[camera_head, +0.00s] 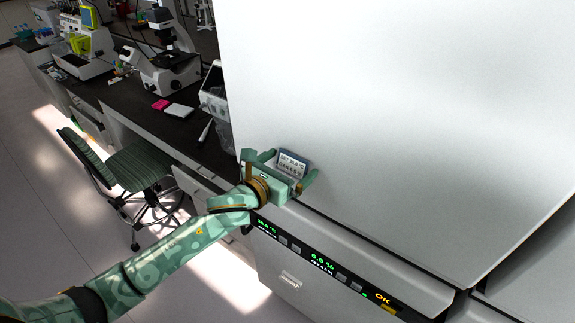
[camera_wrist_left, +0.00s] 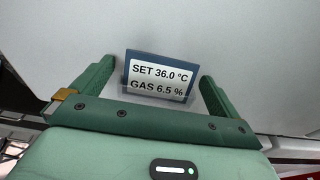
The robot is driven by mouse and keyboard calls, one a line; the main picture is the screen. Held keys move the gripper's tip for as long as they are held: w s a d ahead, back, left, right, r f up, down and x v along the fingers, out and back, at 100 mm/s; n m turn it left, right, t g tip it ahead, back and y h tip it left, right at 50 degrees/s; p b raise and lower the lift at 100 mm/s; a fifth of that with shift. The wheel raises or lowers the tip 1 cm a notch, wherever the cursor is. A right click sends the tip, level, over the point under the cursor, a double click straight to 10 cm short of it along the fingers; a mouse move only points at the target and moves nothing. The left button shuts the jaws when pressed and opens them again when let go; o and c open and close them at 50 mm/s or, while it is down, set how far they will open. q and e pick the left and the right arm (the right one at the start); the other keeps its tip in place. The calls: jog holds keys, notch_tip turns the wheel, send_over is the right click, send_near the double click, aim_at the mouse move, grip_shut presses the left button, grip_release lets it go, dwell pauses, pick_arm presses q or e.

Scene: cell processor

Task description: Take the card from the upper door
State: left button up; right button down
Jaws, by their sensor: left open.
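The card (camera_head: 292,163) is a small white label with a dark blue edge on the white upper door (camera_head: 400,120), near its lower left corner. In the left wrist view the card (camera_wrist_left: 158,78) reads "SET 36.0 °C, GAS 6.5 %". My left gripper (camera_head: 291,168) is open, with one finger on each side of the card. In the left wrist view a gap shows between each finger and the card. Whether the fingertips touch the door I cannot tell. My right gripper is not in view.
Below the door is a control panel (camera_head: 318,262) with lit green digits and a yellow "OK". At the left stand a dark bench (camera_head: 190,140) with a microscope (camera_head: 168,60) and a green chair (camera_head: 138,165). The floor at far left is clear.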

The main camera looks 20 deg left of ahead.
pick_arm(q)
jog(key=c, duration=0.7)
jog(key=o, duration=0.7)
jog(key=b+v, duration=0.7)
jog(key=v, duration=0.9)
jog(key=b+x, duration=0.2)
jog(key=x, duration=1.4)
